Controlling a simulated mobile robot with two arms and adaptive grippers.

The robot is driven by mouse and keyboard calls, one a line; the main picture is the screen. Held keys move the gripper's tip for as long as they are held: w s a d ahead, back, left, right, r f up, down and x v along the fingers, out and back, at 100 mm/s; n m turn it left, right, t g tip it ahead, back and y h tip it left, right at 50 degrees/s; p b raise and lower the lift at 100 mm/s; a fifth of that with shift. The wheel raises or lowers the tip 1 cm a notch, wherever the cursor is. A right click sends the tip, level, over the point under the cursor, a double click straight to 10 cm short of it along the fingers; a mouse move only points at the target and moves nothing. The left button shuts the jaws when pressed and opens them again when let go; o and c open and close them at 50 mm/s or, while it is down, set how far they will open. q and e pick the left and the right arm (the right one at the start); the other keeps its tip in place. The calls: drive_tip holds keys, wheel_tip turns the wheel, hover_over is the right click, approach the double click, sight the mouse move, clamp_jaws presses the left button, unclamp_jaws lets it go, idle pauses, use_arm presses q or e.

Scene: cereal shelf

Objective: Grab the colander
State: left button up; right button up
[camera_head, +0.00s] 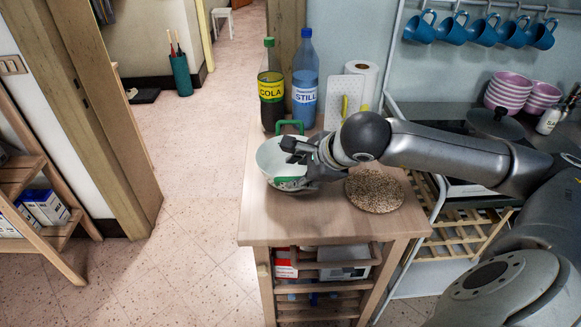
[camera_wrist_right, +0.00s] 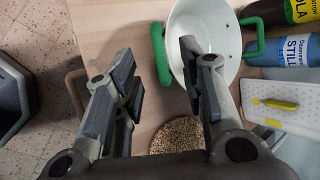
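The colander (camera_head: 268,157) is a white bowl with green handles, standing upright on the wooden cart top (camera_head: 262,222). In the right wrist view the colander (camera_wrist_right: 213,24) is at the upper right, with the near green handle (camera_wrist_right: 160,54) at its left rim. My right gripper (camera_head: 289,164) is at the colander's near side, its fingers apart. In the right wrist view the right gripper (camera_wrist_right: 156,80) has one finger overlapping the bowl and the other outside, with the near handle between them in the picture. Contact cannot be told. My left gripper is not in view.
A cola bottle (camera_head: 271,88) and a water bottle (camera_head: 305,85) stand behind the colander. A white board (camera_head: 340,92) and a paper roll (camera_head: 366,78) are beside them. A round cork mat (camera_head: 374,190) lies right of the colander. The cart's front left is bare.

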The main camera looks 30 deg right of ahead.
sight(289, 178)
drive_tip(key=shift+x, duration=1.25)
drive_tip(key=p+x, duration=0.2)
drive_tip(key=x, duration=0.2)
drive_tip(key=shift+w+f+p, duration=0.15)
drive_tip(key=shift+f+p, duration=0.15)
drive_tip(key=shift+w+f, duration=0.1)
drive_tip(key=shift+f, duration=0.15)
drive_tip(key=shift+c, duration=0.5)
clamp_jaws()
drive_tip(key=shift+r, duration=0.1)
